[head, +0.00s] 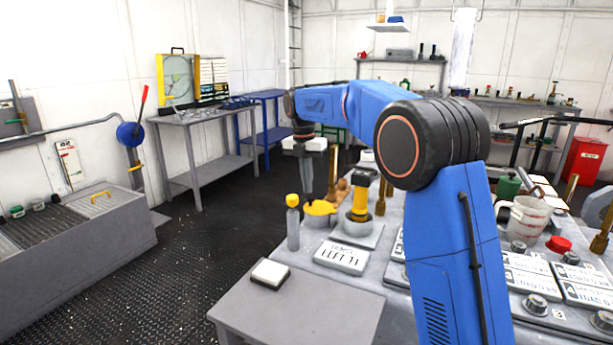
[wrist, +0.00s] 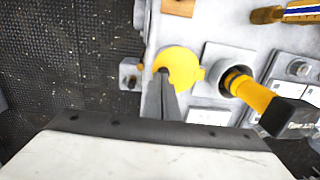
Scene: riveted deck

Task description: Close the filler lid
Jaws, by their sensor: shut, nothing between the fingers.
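The yellow filler lid (head: 322,208) lies roughly flat over a short grey round filler neck (head: 318,220) on the bench, with a small tab on its right. It also shows as a yellow disc in the wrist view (wrist: 183,64). My gripper (head: 308,198) points down with its fingers together and empty, at the left part of the lid. In the wrist view the fingertips (wrist: 161,74) overlap the lid's lower left edge. I cannot tell whether they touch it or whether the lid is fully seated.
A yellow post with a black top (head: 359,202) stands close on the right of the lid. A yellow-capped bottle (head: 293,222) stands at the left. A label plate (head: 342,257) lies in front. The dark floor (head: 190,280) left of the bench is open.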

